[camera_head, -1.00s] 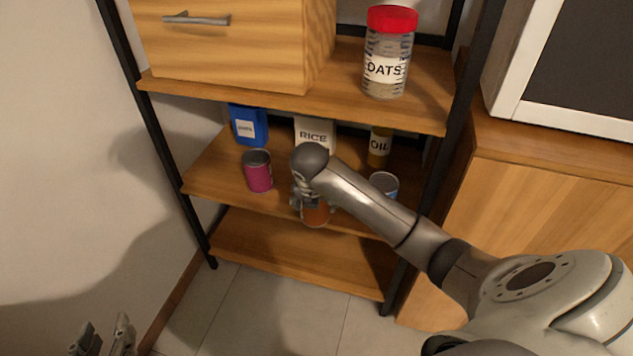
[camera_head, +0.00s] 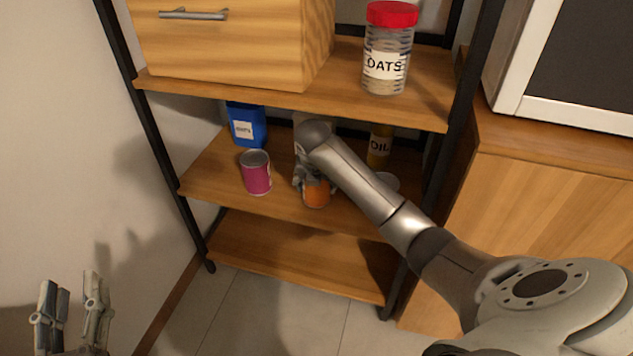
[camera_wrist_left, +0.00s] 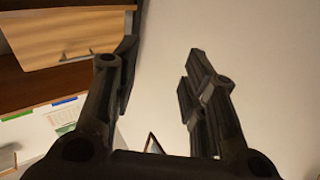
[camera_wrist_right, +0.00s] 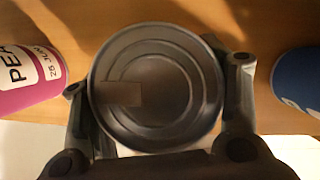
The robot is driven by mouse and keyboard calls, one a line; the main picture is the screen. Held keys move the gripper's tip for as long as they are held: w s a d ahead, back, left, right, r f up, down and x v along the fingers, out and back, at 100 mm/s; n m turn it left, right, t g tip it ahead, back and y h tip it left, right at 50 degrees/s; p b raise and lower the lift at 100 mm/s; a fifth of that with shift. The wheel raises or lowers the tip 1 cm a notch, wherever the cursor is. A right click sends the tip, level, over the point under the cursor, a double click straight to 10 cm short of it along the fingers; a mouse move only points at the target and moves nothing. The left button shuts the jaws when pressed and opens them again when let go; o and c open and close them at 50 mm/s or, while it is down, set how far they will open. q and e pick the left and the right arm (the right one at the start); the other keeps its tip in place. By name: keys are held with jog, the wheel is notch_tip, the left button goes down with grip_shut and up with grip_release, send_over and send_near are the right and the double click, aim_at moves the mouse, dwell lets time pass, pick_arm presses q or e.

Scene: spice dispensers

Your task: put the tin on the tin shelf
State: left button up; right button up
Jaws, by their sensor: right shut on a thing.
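My right gripper (camera_head: 308,182) is shut on an orange tin (camera_head: 316,194) at the middle shelf (camera_head: 220,178). In the right wrist view the round metal end of the tin (camera_wrist_right: 155,88) fills the space between the fingers. A magenta tin (camera_head: 256,174) stands on the shelf to its left, also at the left edge of the right wrist view (camera_wrist_right: 28,62). A blue tin shows at the right edge there (camera_wrist_right: 300,80); my right arm mostly hides it in the head view. My left gripper (camera_head: 72,300) is open and empty at the lower left, fingers apart (camera_wrist_left: 155,90).
Behind the tins stand a blue container (camera_head: 246,125), a mostly hidden box and an oil bottle (camera_head: 379,146). An oats jar (camera_head: 388,48) and a wooden drawer unit (camera_head: 225,50) are on the shelf above. The bottom shelf (camera_head: 290,258) looks bare. A black post (camera_head: 465,90) bounds the right side.

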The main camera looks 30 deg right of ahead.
jog(key=o, duration=1.4)
jog(key=shift+r, duration=0.1)
